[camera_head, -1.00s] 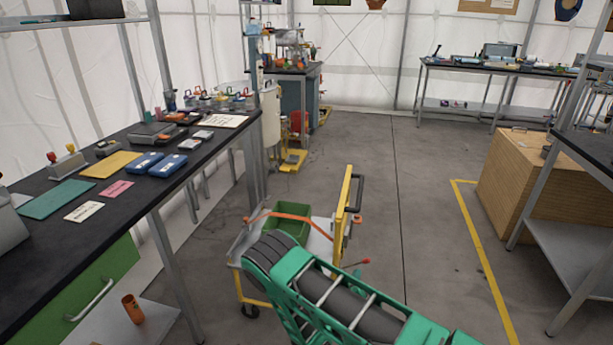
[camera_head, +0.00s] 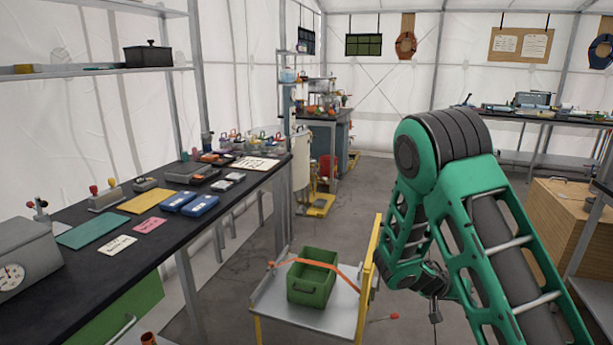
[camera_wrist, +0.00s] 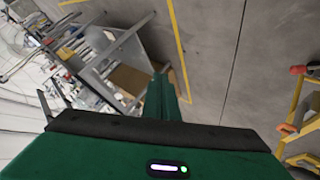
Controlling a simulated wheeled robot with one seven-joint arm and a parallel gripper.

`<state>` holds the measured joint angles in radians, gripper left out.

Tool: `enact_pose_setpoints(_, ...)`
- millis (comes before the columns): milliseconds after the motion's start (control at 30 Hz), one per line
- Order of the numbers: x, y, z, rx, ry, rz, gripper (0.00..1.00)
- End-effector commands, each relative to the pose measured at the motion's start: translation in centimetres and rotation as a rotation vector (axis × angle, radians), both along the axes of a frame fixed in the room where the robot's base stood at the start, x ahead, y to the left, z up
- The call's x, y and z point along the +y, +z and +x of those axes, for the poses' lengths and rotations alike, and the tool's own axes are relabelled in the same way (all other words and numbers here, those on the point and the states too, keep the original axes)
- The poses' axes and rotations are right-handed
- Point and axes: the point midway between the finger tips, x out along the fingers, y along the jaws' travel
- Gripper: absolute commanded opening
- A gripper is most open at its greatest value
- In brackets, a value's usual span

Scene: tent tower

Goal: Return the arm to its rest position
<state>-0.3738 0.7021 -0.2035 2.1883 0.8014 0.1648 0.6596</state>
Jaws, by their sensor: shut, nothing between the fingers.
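My green arm (camera_head: 480,190) is folded at the right of the head view, its dark ringed elbow raised high and its forearm hanging down. My gripper (camera_wrist: 160,78) shows in the wrist view as a narrow green piece beyond the dark edge of the wrist, pointing over the floor. It is shut and holds nothing. In the head view, the arm's lower end hangs just right of the cart's yellow frame and partly hides it; whether they touch I cannot tell.
A cart (camera_head: 285,303) with a green bin (camera_head: 312,280) and orange strap stands in front of me. A long black workbench (camera_head: 110,275) runs along the left. A wooden crate (camera_head: 560,212) stands at the right. Grey floor (camera_head: 360,190) is open behind the cart.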

Motion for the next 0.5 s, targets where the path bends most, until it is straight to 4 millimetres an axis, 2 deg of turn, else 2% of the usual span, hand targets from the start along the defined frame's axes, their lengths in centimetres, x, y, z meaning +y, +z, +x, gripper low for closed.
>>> enact_pose_setpoints(33,-0.7,1.2,-1.0,0.007,-0.029,0.032,0.00)
enact_pose_setpoints(200,-2.3,4.2,-5.0,0.060,-0.103,0.143,0.00)
enact_pose_setpoints(500,-3.2,9.1,-12.5,0.135,-0.174,0.356,0.00)
